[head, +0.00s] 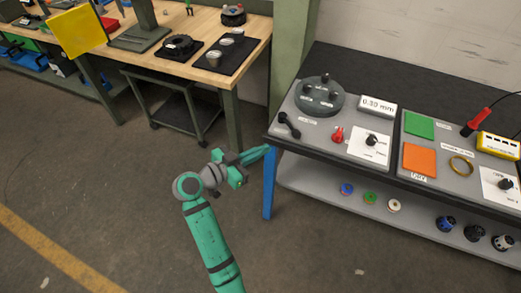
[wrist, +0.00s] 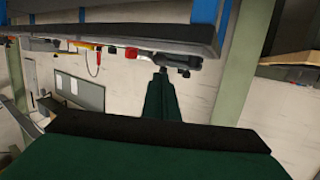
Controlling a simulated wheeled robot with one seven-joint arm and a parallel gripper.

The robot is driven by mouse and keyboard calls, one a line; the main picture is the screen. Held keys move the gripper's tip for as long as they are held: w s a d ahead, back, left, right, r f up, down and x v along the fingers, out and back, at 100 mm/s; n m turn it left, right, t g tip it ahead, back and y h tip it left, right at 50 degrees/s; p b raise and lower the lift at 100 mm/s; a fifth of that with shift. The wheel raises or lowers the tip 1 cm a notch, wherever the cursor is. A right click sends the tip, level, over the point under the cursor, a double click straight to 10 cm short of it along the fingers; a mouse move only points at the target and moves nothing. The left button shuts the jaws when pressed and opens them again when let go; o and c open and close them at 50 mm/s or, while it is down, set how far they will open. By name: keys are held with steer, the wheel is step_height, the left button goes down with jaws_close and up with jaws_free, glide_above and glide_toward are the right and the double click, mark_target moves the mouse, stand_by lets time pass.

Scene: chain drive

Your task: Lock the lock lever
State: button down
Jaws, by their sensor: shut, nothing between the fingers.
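A small red lever (head: 338,134) stands on the grey panel of the right-hand bench, and a black handle (head: 289,124) sits to its left. The labels are too small to read, so I cannot tell for certain which is the lock lever. A dark round disc unit (head: 319,96) stands behind them. My gripper (head: 264,152) is shut and empty, beside the bench's front left corner and apart from both levers. In the wrist view my shut fingers (wrist: 160,78) point toward the bench, which appears upside down at the top; small red parts (wrist: 131,54) show there.
The bench has a blue leg (head: 269,185) close to my gripper and a lower shelf (head: 320,190) with spools. A dial card (head: 369,145) and a 0.30 mm sign (head: 377,106) stand near the levers. A wooden table (head: 258,27) is behind; the floor in front is clear.

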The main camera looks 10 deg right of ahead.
mark_target(289, 125)
steer(key=x, duration=1.1)
steer(key=shift+a, duration=0.1)
